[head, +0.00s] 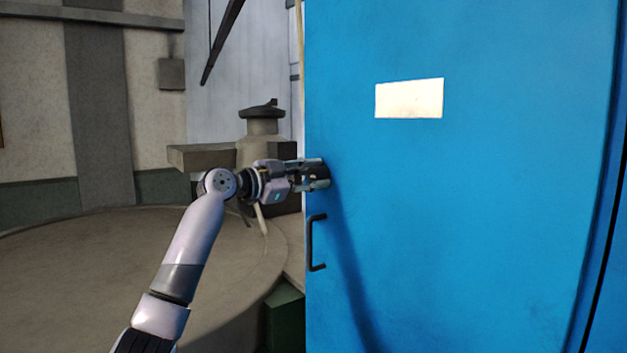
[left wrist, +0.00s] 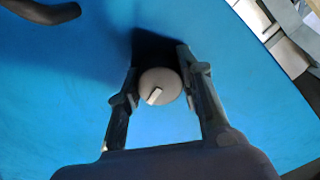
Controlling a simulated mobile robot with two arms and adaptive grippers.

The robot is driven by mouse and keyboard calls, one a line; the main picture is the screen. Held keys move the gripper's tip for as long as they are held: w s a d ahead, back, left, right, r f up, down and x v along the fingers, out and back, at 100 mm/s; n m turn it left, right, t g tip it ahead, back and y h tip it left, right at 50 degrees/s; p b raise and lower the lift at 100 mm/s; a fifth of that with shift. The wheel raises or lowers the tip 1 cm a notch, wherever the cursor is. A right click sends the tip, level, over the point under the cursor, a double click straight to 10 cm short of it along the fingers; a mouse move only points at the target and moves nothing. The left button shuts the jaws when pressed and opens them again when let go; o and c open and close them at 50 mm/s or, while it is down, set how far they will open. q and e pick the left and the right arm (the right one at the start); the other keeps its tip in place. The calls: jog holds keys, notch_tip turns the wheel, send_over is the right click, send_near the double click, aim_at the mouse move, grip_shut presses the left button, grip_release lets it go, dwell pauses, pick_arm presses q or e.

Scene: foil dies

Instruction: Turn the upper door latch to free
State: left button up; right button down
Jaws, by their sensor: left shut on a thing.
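The upper door latch shows in the left wrist view as a round grey knob (left wrist: 150,80) with a pale raised bar set at a slant. It sits on the blue door (head: 460,220). My left gripper (head: 322,174) is at the door's left edge, above the handle. In the left wrist view its two fingers (left wrist: 158,83) stand on either side of the knob, shut on it. In the head view the fingers mostly hide the latch. My right gripper is not in view.
A black bar handle (head: 312,243) is on the door below my left gripper; its dark curved end shows in the left wrist view (left wrist: 45,10). A white label (head: 409,98) is higher on the door. A broad round platform (head: 120,260) and a grey machine part (head: 263,140) stand behind my left arm.

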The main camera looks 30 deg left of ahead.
pick_arm(q)
jog(key=shift+m, duration=0.6)
jog(key=o, duration=1.2)
jog(key=shift+c, duration=0.2)
jog(key=v, duration=1.2)
